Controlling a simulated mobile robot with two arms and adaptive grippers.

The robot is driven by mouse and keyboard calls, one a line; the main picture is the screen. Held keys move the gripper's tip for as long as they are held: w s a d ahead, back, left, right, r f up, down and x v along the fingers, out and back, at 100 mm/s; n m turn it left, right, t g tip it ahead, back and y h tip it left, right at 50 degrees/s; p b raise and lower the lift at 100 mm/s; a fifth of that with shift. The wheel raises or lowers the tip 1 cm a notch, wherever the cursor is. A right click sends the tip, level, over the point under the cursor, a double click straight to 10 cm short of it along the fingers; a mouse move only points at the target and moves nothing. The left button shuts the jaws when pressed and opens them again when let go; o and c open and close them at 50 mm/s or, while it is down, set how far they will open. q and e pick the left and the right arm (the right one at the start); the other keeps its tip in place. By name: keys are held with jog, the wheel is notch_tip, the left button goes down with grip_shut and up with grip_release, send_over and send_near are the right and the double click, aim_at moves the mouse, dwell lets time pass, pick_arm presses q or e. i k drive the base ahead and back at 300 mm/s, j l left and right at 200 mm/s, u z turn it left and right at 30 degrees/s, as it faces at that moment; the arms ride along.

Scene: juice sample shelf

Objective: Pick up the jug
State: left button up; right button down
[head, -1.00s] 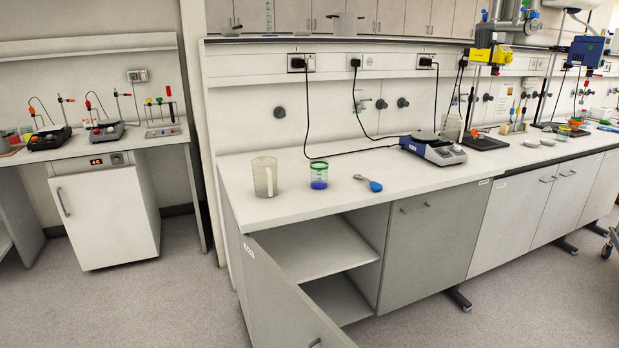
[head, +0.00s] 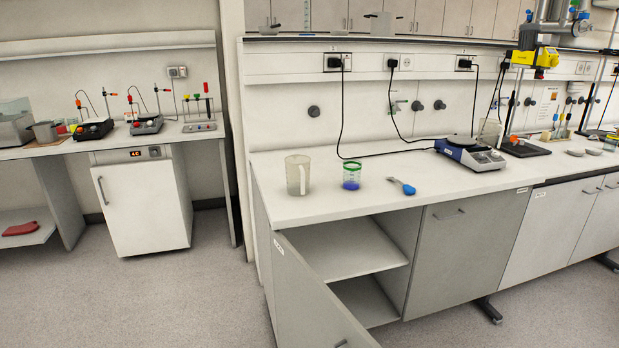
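The jug (head: 297,175) is a translucent grey-white measuring jug with a handle on its right side. It stands upright on the white bench top (head: 450,197), near the left end of that bench. A small glass beaker with a green rim and blue contents (head: 351,177) stands just to its right, apart from it. Neither of my grippers is in the head view.
A blue-handled scoop (head: 405,187) lies right of the beaker. A blue-grey hotplate (head: 470,153) with a black cable stands further right. Below the jug, a cabinet door (head: 312,300) hangs open into the floor space. Free floor (head: 190,300) lies to the left.

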aim_at(297, 166)
jog(key=i+z, duration=0.1)
jog(key=z, duration=0.6)
jog(key=i+j+z, duration=0.3)
jog(key=j+z, duration=0.3)
jog(key=j, duration=0.15)
jog(key=i+j+z, duration=0.1)
jog(key=j+z, duration=0.25)
jog(key=j, duration=0.1)
